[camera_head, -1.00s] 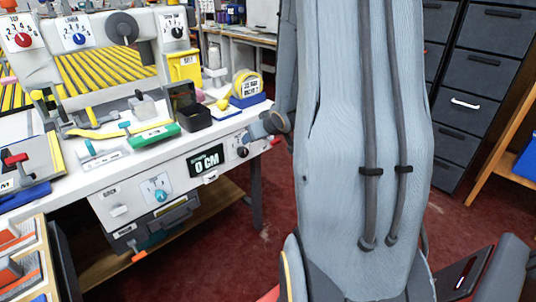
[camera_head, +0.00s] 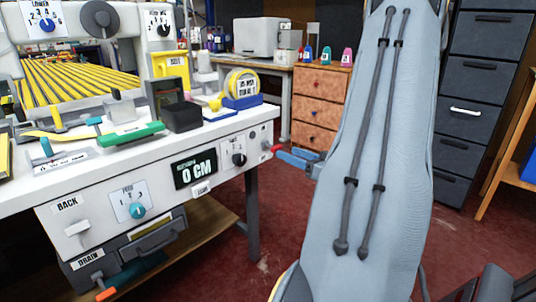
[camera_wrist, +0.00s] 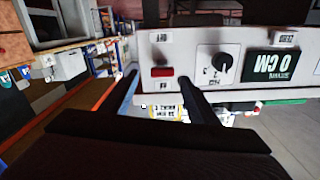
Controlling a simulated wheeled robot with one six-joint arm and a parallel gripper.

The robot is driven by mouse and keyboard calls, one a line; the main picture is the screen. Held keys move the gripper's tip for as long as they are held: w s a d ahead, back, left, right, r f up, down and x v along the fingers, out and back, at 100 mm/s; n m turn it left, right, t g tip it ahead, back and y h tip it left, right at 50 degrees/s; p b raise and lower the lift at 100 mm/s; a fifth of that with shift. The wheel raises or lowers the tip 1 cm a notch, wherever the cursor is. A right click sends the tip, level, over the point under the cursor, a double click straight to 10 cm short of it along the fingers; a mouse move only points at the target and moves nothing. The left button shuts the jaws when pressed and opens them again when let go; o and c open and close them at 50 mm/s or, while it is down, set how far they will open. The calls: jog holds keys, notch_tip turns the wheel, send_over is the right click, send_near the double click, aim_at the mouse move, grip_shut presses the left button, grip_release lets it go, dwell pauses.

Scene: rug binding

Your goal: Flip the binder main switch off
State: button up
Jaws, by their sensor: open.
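The binder's front panel (camera_wrist: 195,45) appears upside down in the wrist view. On it, a red switch (camera_wrist: 162,72) sits beside a black round knob (camera_wrist: 222,63) and the "0 CM" display (camera_wrist: 272,65). Small labels above and below the switch are hard to read. My gripper (camera_wrist: 159,80) is open and empty, its two fingers on either side of the switch in this view. Contact cannot be told. In the head view my gripper (camera_head: 290,157) is just right of the panel's right end, where the display (camera_head: 195,169) and knob (camera_head: 239,159) also show.
The binder table (camera_head: 75,190) carries a green block (camera_head: 130,134), a black open box (camera_head: 182,117) and a yellow tape roll (camera_head: 242,84). A teal knob (camera_head: 138,211) is on its front. Wooden drawers (camera_head: 318,95) and dark drawers (camera_head: 470,125) stand behind.

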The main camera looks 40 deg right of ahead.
aim_at(274, 147)
jog(key=w, duration=0.2)
jog(key=w+b, duration=0.1)
jog(key=w, duration=0.1)
jog(key=w+a, duration=0.1)
jog(key=w, duration=0.1)
jog(key=shift+w+f, duration=0.1)
jog(key=shift+w, duration=0.2)
jog(key=shift+w+b, duration=0.4)
jog(key=shift+w, duration=0.25)
jog(key=c, duration=0.9)
jog(key=shift+d, duration=0.25)
jog(key=shift+c, duration=0.6)
jog(key=shift+a, duration=0.15)
jog(key=shift+w+f+t+b, duration=0.1)
jog(key=shift+f+t+b, duration=0.3)
jog(key=shift+t, duration=0.3)
jog(key=shift+f+t+b, duration=0.25)
jog(key=shift+t+b, duration=0.15)
jog(key=shift+t, duration=0.3)
jog(key=shift+w+f+t+b, duration=0.1)
jog(key=shift+f+t+b, duration=0.1)
jog(key=shift+t+b, duration=0.4)
jog(key=shift+w+f+t+b, duration=0.15)
jog(key=shift+t+b, duration=0.15)
jog(key=shift+t, duration=0.6)
jog(key=shift+s, duration=0.1)
